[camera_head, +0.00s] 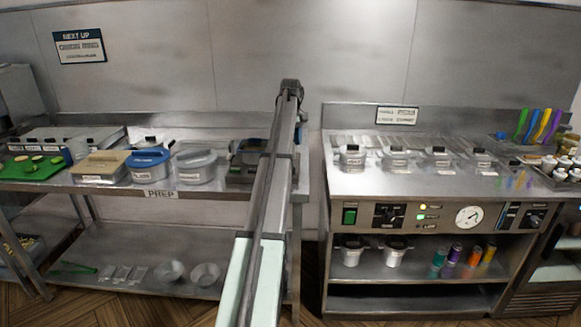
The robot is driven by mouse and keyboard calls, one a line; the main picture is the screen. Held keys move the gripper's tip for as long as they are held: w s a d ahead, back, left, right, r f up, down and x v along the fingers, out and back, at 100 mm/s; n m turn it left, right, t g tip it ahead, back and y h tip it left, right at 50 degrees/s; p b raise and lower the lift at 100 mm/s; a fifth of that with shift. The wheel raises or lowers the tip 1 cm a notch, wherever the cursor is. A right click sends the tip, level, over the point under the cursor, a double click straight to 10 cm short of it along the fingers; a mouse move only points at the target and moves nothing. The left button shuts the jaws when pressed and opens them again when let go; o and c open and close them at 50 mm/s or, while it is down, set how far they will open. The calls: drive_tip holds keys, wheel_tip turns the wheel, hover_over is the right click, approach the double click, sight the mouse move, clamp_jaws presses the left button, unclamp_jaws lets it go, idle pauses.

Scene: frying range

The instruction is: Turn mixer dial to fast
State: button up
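No dial is clearly marked as the mixer dial. The front panel (440,231) of the right-hand range has a black dial (388,214) at its left and another dark dial (535,218) at its right. Their settings are too small to read. A dark appliance (243,165) stands at the right end of the prep table, partly hidden behind my arm; I cannot tell whether it is the mixer. My arm rises through the middle of the picture to a dark joint near the wall. My gripper's fingers do not show, and nothing visible is being held.
The prep table (110,190) on the left holds a green board (30,168), a blue-lidded tub (148,163) and a grey-lidded tub (195,165). The range top holds several lidded pans and coloured utensils (540,125). A round gauge (468,217) sits mid-panel. A gap separates table and range.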

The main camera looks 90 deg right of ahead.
wheel_tip(320, 180, down, 11)
idle(0.4)
drive_tip(key=shift+c, duration=0.4)
drive_tip(key=c, duration=1)
